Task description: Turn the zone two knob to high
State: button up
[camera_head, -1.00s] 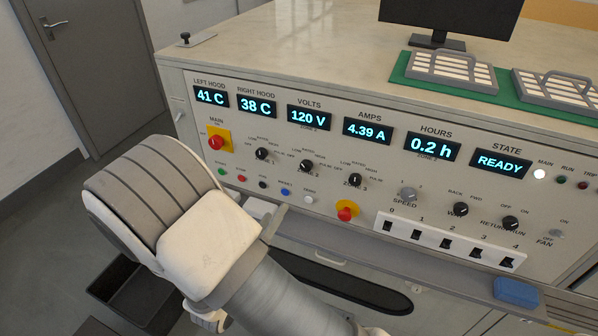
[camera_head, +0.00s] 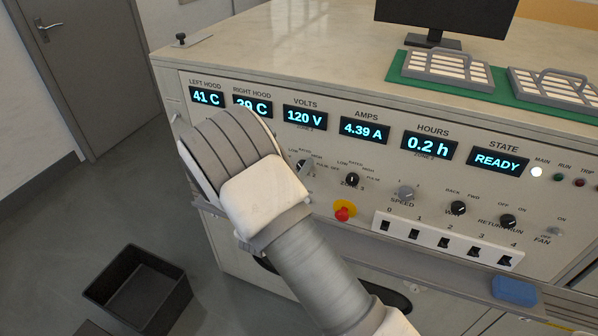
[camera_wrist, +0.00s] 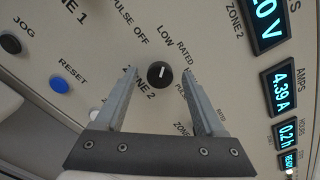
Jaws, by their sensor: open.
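The zone two knob (camera_wrist: 160,75) is a round black dial with a white pointer line, on the beige panel. In the wrist view its pointer is nearly upright, roughly toward the LOW mark. The RATED mark is to its upper right; the HIGH mark is not readable behind the right finger. My gripper (camera_wrist: 159,71) is open, with one finger on each side of the knob and a visible gap on both sides. Whether the tips touch the panel cannot be told. In the head view my arm and finger cover most of this knob.
The zone three knob (camera_head: 352,179) is to the right, and a red stop button (camera_head: 343,213) on yellow is below it. JOG (camera_wrist: 10,44) and RESET (camera_wrist: 60,84) buttons are left in the wrist view. A ledge runs below the panel. A black bin (camera_head: 140,288) stands on the floor.

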jog(key=shift+w, duration=0.2)
jog(key=shift+c, duration=0.4)
grip_shut()
jog(key=shift+m, duration=0.4)
jog(key=m+b, duration=0.6)
jog(key=m, duration=0.1)
jog(key=m+b, duration=0.6)
jog(key=m, duration=0.1)
jog(key=shift+s+d+f+m+b, duration=0.1)
jog(key=shift+d+m+b, duration=0.05)
jog(key=shift+m+b, duration=0.25)
